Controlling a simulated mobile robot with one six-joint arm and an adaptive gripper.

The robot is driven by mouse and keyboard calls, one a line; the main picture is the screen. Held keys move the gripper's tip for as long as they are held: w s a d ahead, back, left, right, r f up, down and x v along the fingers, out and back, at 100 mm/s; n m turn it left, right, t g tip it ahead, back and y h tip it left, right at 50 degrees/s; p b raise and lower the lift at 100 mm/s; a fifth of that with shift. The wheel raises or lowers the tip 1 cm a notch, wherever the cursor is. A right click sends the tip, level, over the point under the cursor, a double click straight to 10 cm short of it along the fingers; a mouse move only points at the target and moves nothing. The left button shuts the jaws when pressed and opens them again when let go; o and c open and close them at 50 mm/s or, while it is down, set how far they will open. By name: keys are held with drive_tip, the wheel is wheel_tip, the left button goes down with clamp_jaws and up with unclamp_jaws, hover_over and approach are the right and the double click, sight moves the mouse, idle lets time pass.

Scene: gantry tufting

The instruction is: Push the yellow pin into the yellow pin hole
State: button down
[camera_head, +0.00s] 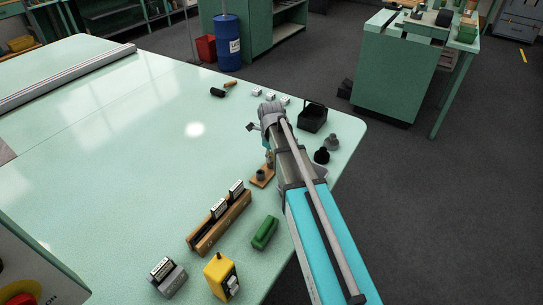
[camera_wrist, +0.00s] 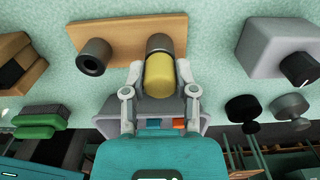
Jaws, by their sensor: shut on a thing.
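In the wrist view my gripper (camera_wrist: 158,83) is shut on the yellow pin (camera_wrist: 160,78), with one finger on each side. The pin's far end meets a dark grey round socket (camera_wrist: 160,42) on a wooden block (camera_wrist: 125,28); how deep it sits cannot be told. A second grey socket (camera_wrist: 94,56) on the left of the block is open and empty. In the head view the wooden block (camera_head: 258,184) lies on the table with one socket (camera_head: 261,174) showing. My arm hides the pin and most of my gripper there.
A wooden rack (camera_head: 205,238), a green piece (camera_head: 265,232) and a yellow box (camera_head: 216,280) stand nearer the front. A black bin (camera_head: 312,118), a grey knob (camera_head: 332,142) and a black knob (camera_head: 322,156) are right of my arm, near the table edge. The table's left middle is clear.

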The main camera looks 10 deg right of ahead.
drive_tip(key=shift+r+p, duration=2.2)
drive_tip(key=shift+s, duration=0.15)
idle(1.1)
